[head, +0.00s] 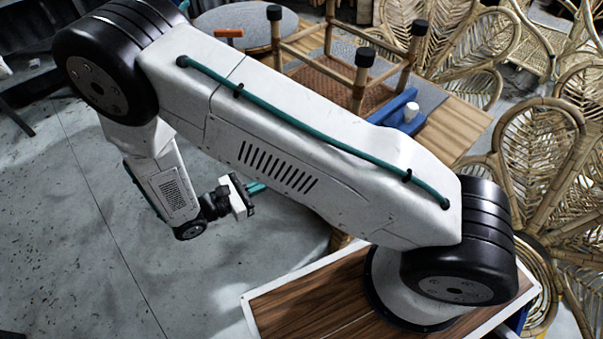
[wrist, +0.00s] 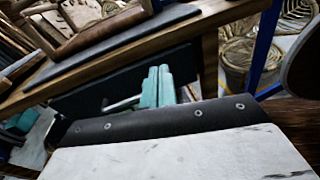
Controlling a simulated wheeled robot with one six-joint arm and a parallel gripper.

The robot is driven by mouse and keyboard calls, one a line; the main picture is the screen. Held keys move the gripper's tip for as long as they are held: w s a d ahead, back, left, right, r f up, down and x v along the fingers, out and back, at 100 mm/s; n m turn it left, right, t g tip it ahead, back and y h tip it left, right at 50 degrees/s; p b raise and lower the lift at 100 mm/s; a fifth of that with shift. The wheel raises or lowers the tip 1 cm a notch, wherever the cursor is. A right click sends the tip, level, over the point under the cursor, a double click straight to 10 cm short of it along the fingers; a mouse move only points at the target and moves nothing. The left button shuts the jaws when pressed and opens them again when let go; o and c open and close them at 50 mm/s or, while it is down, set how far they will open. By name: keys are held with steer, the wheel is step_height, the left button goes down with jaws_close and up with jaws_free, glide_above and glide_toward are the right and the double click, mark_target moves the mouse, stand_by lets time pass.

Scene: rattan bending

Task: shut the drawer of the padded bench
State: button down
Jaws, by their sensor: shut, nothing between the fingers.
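The padded bench (head: 458,122) shows at the upper right of the head view, with a wooden top, partly behind my arm. In the wrist view its wooden edge (wrist: 232,24) and a dark grey pad (wrist: 110,47) run slantwise across the top. Below the edge is a dark drawer front (wrist: 82,98) with a pale bar handle (wrist: 122,103). How far the drawer stands out cannot be told. My gripper (wrist: 158,82) has its teal fingers together and empty, beside the handle; whether they touch the front is unclear. The fingers also show in the head view (head: 257,187), partly hidden behind my arm.
A blue leg (wrist: 267,45) rises at the right in the wrist view. Rattan chairs (head: 540,150) crowd the right. Grey floor (head: 80,230) at left is clear.

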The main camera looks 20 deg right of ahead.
step_height(320, 180, down, 6)
steer(key=s+a+n+t, duration=0.1)
steer(key=n+t, duration=0.2)
steer(key=x, duration=1.3)
steer(key=shift+d+r+h, duration=0.2)
steer(key=shift+d+h, duration=0.1)
steer(key=shift+d, duration=0.15)
steer(key=shift+s, duration=0.1)
